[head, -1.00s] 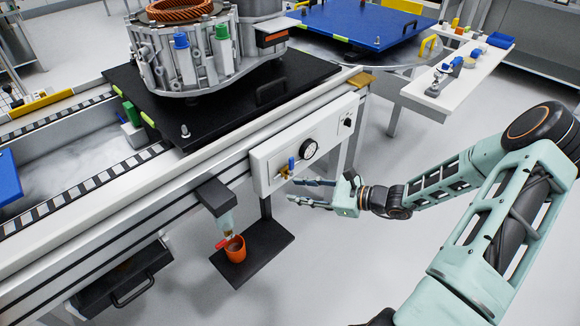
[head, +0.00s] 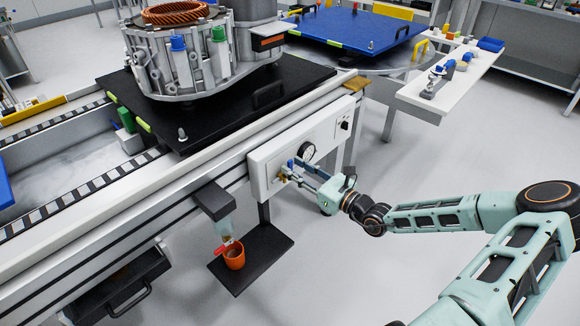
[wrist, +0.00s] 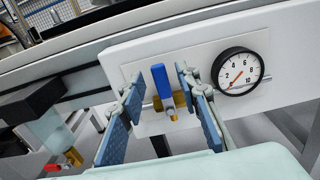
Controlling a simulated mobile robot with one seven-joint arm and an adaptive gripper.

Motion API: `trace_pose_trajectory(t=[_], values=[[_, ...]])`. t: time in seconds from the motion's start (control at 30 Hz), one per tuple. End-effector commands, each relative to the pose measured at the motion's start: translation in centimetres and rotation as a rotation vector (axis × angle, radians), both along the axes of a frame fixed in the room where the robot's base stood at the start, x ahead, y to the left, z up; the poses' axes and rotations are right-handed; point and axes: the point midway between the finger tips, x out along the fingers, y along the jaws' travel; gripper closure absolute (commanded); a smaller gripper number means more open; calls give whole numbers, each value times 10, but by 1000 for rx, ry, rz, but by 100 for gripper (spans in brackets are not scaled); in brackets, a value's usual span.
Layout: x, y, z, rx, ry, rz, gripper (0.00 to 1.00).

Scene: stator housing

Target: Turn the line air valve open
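The line air valve has a blue lever (wrist: 160,82) on a brass body (wrist: 180,99), set on the white panel (wrist: 120,62). The lever stands upright, across a thin horizontal pipe. In the head view the lever (head: 290,164) is partly covered by my fingers. My gripper (head: 296,172) is at the panel. In the wrist view my gripper (wrist: 158,88) is open, with one blue-padded finger on each side of the lever. Gaps show between the lever and both fingers. A round gauge (wrist: 238,71) sits right of the valve, its red needle pointing to the lower left.
Below left, an orange cup (head: 234,256) stands on a black shelf (head: 265,253) under a red-handled drain (head: 226,246). A black switch (head: 345,125) is on the panel's right. A white side bench (head: 450,84) stands behind. Floor space right of the panel is clear.

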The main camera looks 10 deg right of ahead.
Motion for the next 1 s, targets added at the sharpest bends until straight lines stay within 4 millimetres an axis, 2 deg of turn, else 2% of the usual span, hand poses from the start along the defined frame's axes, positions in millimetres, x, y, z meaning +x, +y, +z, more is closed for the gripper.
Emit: trace_pose_trajectory(t=[0.2, 0.53, 0.8, 1.0], values=[[18, 13, -1, -1, -1, 1, 70], [21, 15, 0, -2, -1, 0, 70], [21, 15, 0, -2, -1, 0, 99], [20, 15, 0, -2, 0, 0, 100]])
